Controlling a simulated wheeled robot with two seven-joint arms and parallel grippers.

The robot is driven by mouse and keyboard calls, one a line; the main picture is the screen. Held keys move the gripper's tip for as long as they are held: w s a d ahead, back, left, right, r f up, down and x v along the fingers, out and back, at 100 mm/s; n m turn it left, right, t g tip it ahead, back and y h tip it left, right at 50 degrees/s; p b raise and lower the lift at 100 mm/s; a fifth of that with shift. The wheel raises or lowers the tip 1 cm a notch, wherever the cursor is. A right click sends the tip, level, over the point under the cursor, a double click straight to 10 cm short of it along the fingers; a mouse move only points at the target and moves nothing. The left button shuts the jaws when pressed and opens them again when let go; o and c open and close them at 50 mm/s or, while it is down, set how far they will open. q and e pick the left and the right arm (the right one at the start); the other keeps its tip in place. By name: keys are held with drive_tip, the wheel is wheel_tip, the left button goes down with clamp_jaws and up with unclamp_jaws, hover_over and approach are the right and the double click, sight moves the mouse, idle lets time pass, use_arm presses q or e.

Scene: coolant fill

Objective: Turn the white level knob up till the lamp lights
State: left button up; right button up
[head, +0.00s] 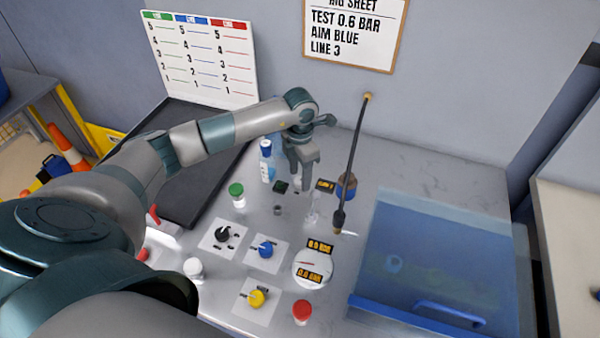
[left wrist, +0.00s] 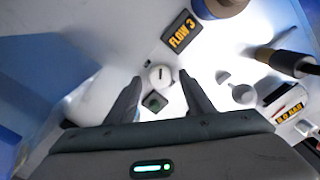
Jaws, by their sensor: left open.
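A small round white knob (left wrist: 160,74) with a dark mark lies between and a little beyond the fingertips of my left gripper (left wrist: 160,80) in the left wrist view. The gripper is open, a finger on each side of the knob, and I cannot tell if either touches it. In the head view my left gripper (head: 302,180) points down over the table and mostly hides the knob. A small dark square with a dim green centre (left wrist: 154,102) sits beside the knob and also shows in the head view (head: 281,187). I see no clearly lit lamp. My right gripper is out of view.
Black (head: 223,234), blue (head: 265,248) and yellow (head: 257,297) knobs, a round gauge (head: 313,268) and a blue-white bottle (head: 266,165) stand around. A blue translucent tank (head: 440,240) fills the right side.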

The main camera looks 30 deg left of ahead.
use_arm(q)
drive_tip(key=shift+f, duration=0.65)
drive_tip(key=shift+c, duration=0.3)
drive_tip(key=c, duration=1)
drive_tip(key=shift+f+m+b, duration=0.15)
drive_tip(key=shift+m+b, duration=0.35)
drive_tip(key=shift+b, duration=0.45)
drive_tip(key=m+b, duration=0.3)
drive_tip(key=b, duration=0.2)
drive_tip(key=shift+w, duration=0.1)
drive_tip(key=shift+r+m+b, duration=0.2)
drive_tip(key=shift+m+b, duration=0.7)
